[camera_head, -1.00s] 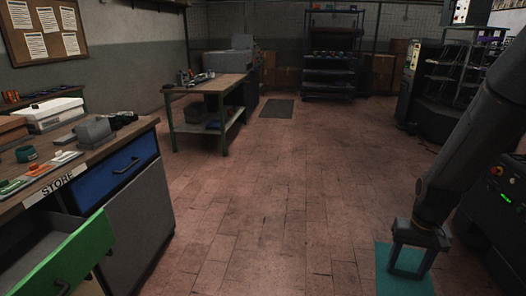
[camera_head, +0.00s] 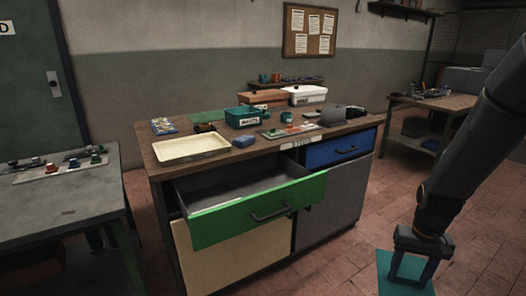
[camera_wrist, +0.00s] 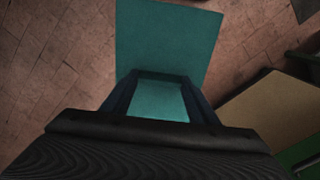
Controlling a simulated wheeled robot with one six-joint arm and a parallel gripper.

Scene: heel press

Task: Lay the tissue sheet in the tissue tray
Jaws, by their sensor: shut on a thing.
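The tissue sheet (camera_head: 396,286) is a flat teal square low at the right in the head view. It fills the upper middle of the wrist view (camera_wrist: 166,38). My gripper (camera_head: 412,276) is shut on the sheet's near edge and holds it above the floor. The fingers also show in the wrist view (camera_wrist: 160,79). A shallow cream tray (camera_head: 193,158) lies on the left part of the workbench top, well to the left of my gripper; it looks like the tissue tray, but I see no label on it. It appears empty.
The workbench (camera_head: 158,160) has an open green drawer (camera_head: 262,207) jutting toward me and a closed blue drawer (camera_head: 340,149). A teal labelled bin (camera_head: 246,117) and small items stand behind the tray. A grey table (camera_head: 65,205) is at left. Floor between me and the bench is clear.

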